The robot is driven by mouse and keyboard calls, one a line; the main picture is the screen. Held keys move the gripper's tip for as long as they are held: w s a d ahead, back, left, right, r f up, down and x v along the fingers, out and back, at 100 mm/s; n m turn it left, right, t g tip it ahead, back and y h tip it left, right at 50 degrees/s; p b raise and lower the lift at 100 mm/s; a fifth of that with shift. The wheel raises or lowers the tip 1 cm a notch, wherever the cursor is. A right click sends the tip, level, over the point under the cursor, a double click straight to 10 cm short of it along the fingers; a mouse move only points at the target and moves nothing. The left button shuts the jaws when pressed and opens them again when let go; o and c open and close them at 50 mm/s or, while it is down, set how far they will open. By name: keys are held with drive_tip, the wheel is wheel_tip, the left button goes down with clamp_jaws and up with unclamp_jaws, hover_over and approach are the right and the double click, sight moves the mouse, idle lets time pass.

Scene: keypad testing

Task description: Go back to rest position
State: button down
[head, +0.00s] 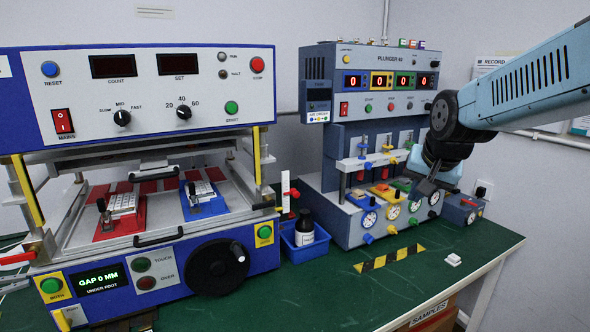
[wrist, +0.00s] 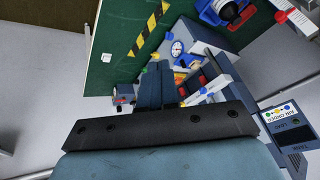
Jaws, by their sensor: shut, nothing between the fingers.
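My gripper (head: 424,190) hangs at the right of the head view, in front of the right side of the Plunger 4G machine (head: 385,58). Its fingers point down and a little left, above the bench. It is shut and holds nothing. In the wrist view my gripper (wrist: 154,88) shows as dark closed fingers over the machine's dials and the green bench top (wrist: 118,45). The fingers appear apart from the bench; whether they clear the machine's front closely is hard to tell.
A large blue press (head: 140,150) with red and blue keypad fixtures fills the left. A blue bin (head: 300,245) with a dark bottle stands between the machines. A small white piece (head: 453,260) lies near a striped strip (head: 390,258). The front right bench top is mostly clear.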

drive_tip(key=s+a+n, duration=0.2)
drive_tip(key=s+n, duration=0.2)
drive_tip(key=s, duration=1.1)
drive_tip(key=shift+a+r+n+g, duration=0.3)
drive_tip(key=shift+n, duration=0.1)
